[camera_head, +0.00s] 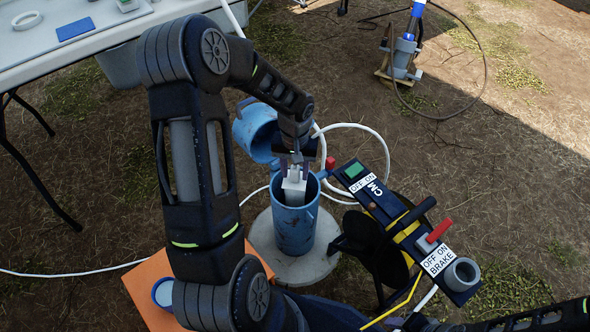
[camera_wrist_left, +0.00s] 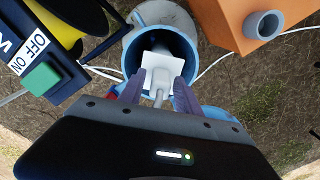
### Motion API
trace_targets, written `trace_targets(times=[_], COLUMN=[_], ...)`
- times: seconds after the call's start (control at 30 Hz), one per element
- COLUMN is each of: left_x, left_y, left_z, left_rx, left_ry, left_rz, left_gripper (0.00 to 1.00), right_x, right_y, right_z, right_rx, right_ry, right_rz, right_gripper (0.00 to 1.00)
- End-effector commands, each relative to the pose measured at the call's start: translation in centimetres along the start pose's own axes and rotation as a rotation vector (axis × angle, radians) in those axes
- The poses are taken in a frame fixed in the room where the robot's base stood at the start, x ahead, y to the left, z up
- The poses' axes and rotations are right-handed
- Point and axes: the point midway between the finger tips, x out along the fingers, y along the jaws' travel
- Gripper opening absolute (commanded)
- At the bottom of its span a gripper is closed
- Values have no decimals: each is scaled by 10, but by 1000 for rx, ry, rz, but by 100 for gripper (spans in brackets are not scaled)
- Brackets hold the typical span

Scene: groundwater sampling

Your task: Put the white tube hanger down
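The white tube hanger (camera_head: 294,190) is a pale block with a grey stem on top, upright in the mouth of the blue well casing (camera_head: 293,232). It also shows in the left wrist view (camera_wrist_left: 163,68), over the casing's dark opening and apart from the rim. My left gripper (camera_head: 295,168) is right above it, pointing down, with its two purple fingers on either side of the stem. It appears shut on the hanger; the exact contact is partly hidden. The hanger's lower end is hidden in the casing. My right gripper is not in view.
The casing's blue lid (camera_head: 257,128) stands open behind it. A reel with a control panel (camera_head: 400,225) is close on the right. An orange box (camera_head: 150,308) is at the lower left. A white table (camera_head: 95,35) is at upper left. White tubing loops behind the casing.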

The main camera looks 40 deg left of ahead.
Motion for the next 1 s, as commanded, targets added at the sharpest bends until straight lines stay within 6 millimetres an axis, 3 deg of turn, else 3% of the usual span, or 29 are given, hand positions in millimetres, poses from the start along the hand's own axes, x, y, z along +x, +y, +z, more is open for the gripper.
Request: trace_targets(times=[0.3,0.47,1.0], left_x=[-1,-11,-110], left_y=[0,0,0], left_z=[0,0,0], left_rx=[0,-1,0], left_ry=[0,2,2], left_rz=[0,0,0], left_gripper=[45,45,45], right_x=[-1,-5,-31], right_y=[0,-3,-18], right_z=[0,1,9], right_rx=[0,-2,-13], right_ry=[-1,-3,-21], right_rz=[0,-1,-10], right_gripper=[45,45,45])
